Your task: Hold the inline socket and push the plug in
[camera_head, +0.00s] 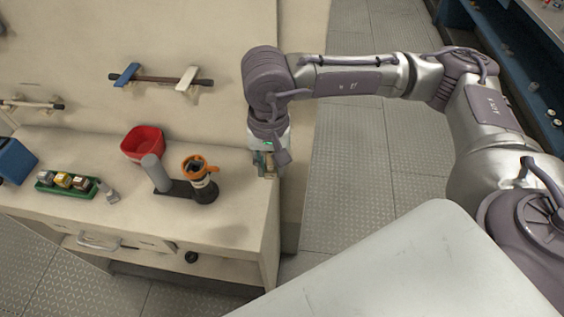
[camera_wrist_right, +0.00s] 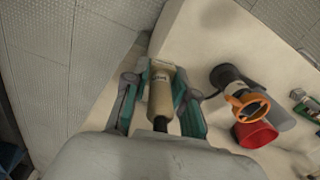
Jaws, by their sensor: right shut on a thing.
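My right gripper (camera_head: 265,168) is at the right end of the bench, pointing down. In the right wrist view its fingers (camera_wrist_right: 163,76) are shut on a beige cylindrical connector (camera_wrist_right: 160,98) with a black end. I cannot tell whether this is the plug or the inline socket. An orange-and-black piece with an orange ring (camera_head: 199,174) stands upright on the bench, left of the gripper and apart from it; it also shows in the wrist view (camera_wrist_right: 244,98). Its identity is unclear. My left gripper is out of view.
A grey cylinder (camera_head: 156,172) stands beside the orange piece. A red bowl (camera_head: 144,142) is behind. A green tray (camera_head: 66,184) with several small items and a blue box (camera_head: 14,162) sit further left. The bench front (camera_head: 228,238) is clear. Floor lies beyond its right edge.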

